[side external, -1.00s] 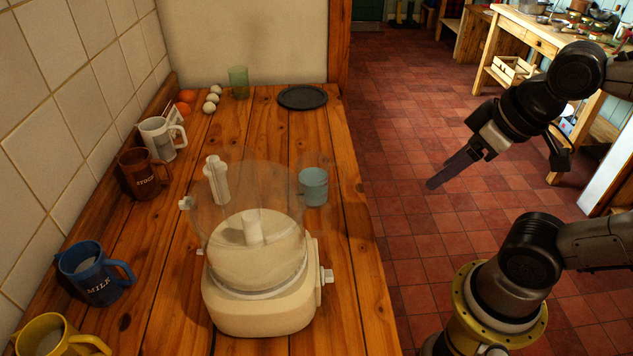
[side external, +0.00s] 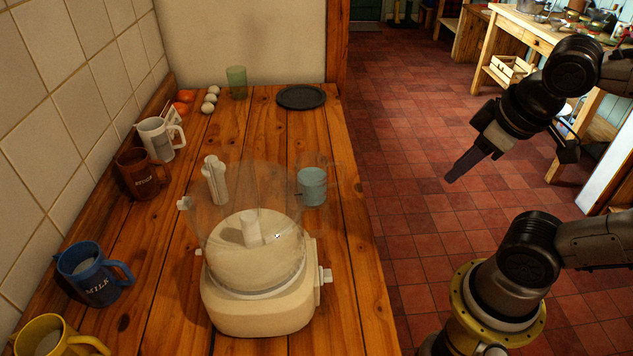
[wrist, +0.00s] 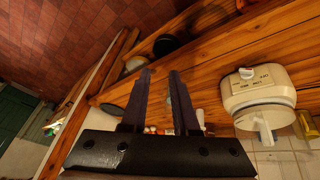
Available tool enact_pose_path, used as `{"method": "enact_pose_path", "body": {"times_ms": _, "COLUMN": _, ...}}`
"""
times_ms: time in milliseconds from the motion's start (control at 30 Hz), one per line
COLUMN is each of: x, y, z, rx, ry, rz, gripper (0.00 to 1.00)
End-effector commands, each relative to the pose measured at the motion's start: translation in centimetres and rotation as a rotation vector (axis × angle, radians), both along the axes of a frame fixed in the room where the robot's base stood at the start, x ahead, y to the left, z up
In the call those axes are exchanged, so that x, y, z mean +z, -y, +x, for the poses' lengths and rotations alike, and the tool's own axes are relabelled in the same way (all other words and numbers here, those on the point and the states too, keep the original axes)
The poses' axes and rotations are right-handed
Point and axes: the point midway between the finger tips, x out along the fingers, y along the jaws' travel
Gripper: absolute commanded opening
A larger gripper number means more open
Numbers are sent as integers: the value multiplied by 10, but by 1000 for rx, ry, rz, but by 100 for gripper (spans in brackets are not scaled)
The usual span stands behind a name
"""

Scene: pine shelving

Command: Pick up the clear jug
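The clear jug appears to be the see-through bowl (side external: 221,217) with a side handle, seated upright on the cream food processor base (side external: 262,310) on the wooden counter. The base also shows at the right of the wrist view (wrist: 258,92); the clear bowl is hard to make out there. My gripper (side external: 451,180) hangs over the tiled floor, right of the counter and well apart from the bowl. In the wrist view my gripper (wrist: 160,72) has its two dark fingers apart with nothing held between them.
A light blue cup (side external: 313,187) stands close behind the bowl's right side. A white upright object (side external: 215,180) stands behind its left. Mugs line the left wall, including a blue one (side external: 90,274). A dark plate (side external: 301,97) lies at the far end. The counter's right strip is clear.

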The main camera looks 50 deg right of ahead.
Motion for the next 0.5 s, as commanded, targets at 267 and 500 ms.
{"method": "enact_pose_path", "body": {"times_ms": 267, "x": -26, "y": 87, "z": -3, "rx": 177, "ry": -504, "rz": -585, "gripper": 28}}
{"method": "enact_pose_path", "body": {"times_ms": 500, "x": -29, "y": 99, "z": 74, "rx": 564, "ry": -785, "rz": -1276, "gripper": 28}}
